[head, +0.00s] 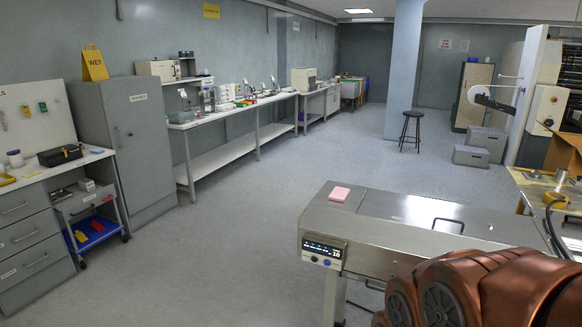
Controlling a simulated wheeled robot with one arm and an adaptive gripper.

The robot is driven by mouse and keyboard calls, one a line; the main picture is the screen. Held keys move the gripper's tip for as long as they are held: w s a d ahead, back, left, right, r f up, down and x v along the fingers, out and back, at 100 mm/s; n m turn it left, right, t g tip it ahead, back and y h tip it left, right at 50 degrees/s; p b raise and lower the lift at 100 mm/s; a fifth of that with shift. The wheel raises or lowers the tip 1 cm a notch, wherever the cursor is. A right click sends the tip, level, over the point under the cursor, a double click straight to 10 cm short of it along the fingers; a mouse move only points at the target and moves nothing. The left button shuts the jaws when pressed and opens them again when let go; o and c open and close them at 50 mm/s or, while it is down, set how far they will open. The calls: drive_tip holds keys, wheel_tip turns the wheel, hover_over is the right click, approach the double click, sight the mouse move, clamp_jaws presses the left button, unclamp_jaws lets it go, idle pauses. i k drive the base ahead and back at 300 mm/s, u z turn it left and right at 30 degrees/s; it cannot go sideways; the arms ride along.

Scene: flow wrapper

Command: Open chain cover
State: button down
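The flow wrapper (375,248) is a steel machine with a long flat top at the lower right of the head view. A flat, shiny steel cover (410,209) lies level on its top and looks shut; I take it for the chain cover. A dark bar handle (448,224) stands on its near side. The copper links of my arm fill the lower right corner and hide part of the machine. My gripper is not in view.
A lit control panel (323,250) is on the machine's near left end, with a pink pad (340,194) on top. A wooden-topped table (552,190) stands to the right. A stool (411,130) stands behind. The floor to the left is clear.

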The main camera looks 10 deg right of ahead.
sight(514, 230)
drive_tip(key=k, duration=0.65)
drive_tip(key=z, duration=0.75)
drive_tip(key=i, duration=1.7)
drive_tip(key=u, duration=0.4)
